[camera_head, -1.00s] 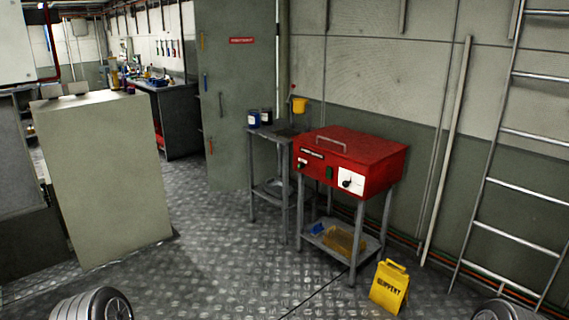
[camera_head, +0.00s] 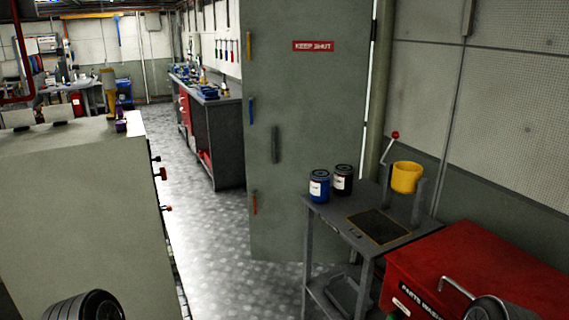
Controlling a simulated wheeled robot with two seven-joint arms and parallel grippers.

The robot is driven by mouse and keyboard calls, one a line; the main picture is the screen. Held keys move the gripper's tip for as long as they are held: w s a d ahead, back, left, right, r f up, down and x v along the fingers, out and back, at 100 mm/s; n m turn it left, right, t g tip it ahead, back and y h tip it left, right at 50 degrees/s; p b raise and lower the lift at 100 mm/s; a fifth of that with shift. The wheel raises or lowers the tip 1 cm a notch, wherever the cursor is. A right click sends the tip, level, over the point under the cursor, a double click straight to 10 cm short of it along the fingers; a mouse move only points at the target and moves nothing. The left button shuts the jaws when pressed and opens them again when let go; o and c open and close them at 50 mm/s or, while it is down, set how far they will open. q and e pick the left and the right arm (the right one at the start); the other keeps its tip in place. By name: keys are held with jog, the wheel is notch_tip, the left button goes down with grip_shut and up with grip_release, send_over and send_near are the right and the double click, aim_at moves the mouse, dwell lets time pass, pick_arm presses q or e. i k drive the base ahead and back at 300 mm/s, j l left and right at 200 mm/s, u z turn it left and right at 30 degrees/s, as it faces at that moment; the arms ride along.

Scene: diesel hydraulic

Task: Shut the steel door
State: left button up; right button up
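The steel door (camera_head: 310,120) is a tall grey-green panel with a red "KEEP SHUT" sign (camera_head: 313,46). It stands open, its right edge by a post at the wall, and the room beyond shows past its left edge. A dark vertical handle (camera_head: 275,145) sits on its face. The door's lower right is hidden behind a workstand. Neither of my grippers is in view; only rounded parts of my arms show at the bottom left and bottom right.
A metal stand (camera_head: 323,229) with a blue can (camera_head: 319,186), a dark can (camera_head: 343,180) and a yellow cup (camera_head: 406,177) stands before the door's right side. A red parts washer (camera_head: 470,262) is nearer, right. A large grey-green cabinet (camera_head: 80,220) stands left. Clear floor (camera_head: 215,245) lies between.

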aim_at(306, 76)
jog(key=i, duration=0.6)
jog(key=i+j, duration=0.15)
jog(key=i, duration=0.4)
jog(key=i+j+z, duration=0.25)
jog(key=i+j, duration=0.3)
jog(key=i, duration=0.15)
jog(key=i+j+z, duration=0.25)
jog(key=i+j, duration=0.4)
jog(key=i+j+z, duration=0.25)
jog(key=i+j, duration=0.35)
jog(key=j, duration=0.25)
